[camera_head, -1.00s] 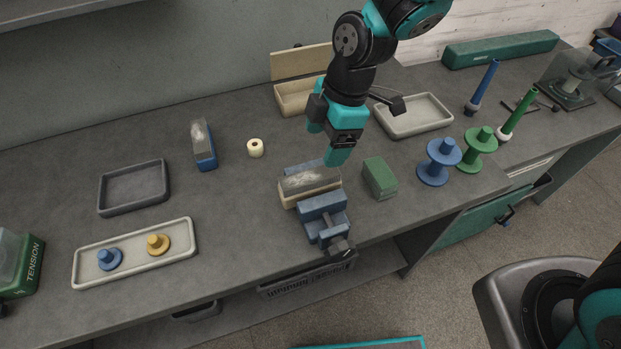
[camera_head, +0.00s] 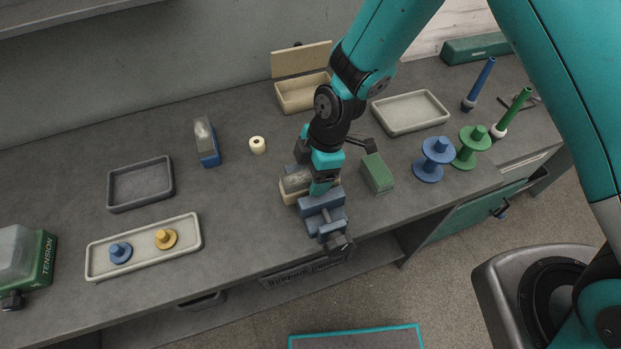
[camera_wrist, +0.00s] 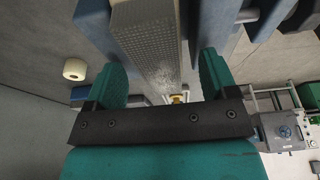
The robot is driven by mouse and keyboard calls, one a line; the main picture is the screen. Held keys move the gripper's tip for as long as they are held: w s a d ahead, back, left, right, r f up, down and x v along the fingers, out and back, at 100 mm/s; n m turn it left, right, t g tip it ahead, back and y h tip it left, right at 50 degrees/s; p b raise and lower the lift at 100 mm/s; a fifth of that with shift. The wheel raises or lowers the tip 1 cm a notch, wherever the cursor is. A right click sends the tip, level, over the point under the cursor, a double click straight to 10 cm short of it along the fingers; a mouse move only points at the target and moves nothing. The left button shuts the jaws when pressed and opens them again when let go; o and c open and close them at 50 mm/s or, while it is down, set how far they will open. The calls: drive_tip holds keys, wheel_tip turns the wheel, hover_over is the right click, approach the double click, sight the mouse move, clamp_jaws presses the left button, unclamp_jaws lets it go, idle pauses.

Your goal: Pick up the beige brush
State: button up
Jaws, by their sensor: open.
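The beige brush (camera_head: 289,194) has a beige body and a grey bristly top, and it sits at the blue vise (camera_head: 324,214) near the bench's front edge. My gripper (camera_head: 313,178) is down over the brush and hides part of it. In the wrist view my gripper (camera_wrist: 162,74) is open. The brush (camera_wrist: 148,40) runs lengthwise between its two teal fingers, with a visible gap on each side. Blue vise parts show beside the brush in that view. I cannot tell how deep the fingers reach around it.
A green block (camera_head: 377,174) stands close on the right. A blue brush (camera_head: 206,143) and a cream roll (camera_head: 257,145) are to the left. A blue spool (camera_head: 433,160) and a green spool (camera_head: 470,147) stand further right.

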drive_tip(key=shift+c, duration=0.4)
drive_tip(key=c, duration=1)
drive_tip(key=shift+r, duration=0.1)
